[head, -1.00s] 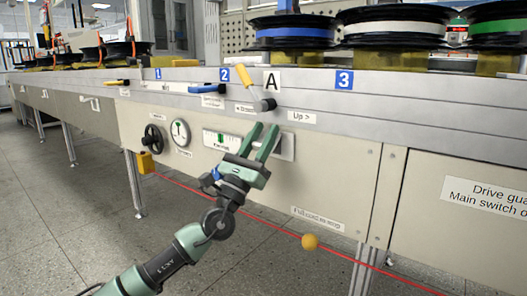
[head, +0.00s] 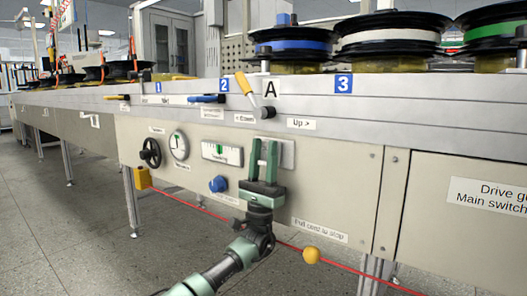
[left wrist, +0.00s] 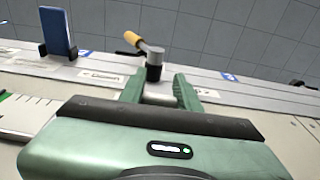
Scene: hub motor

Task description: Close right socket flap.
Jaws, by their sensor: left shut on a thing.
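My left gripper (head: 265,143) is upright in front of the machine's beige front panel, its two green fingers around a narrow gap. In the left wrist view, a pale grey part (left wrist: 160,96) shows between the fingers (left wrist: 159,86), and I take them to be shut on it. A light grey plate (head: 288,154) is behind and right of the fingers in the head view, partly hidden by them. I cannot tell whether it is the right socket flap. A blue round socket-like part (head: 218,184) is on the panel left of the gripper. My right gripper is not in view.
A lever with a yellow handle (head: 244,84) and a grey knob (head: 265,112) are just above the fingers. A level gauge (head: 222,153), dial (head: 179,146) and handwheel (head: 150,152) are to the left. A red cord with a yellow ball (head: 311,255) runs below.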

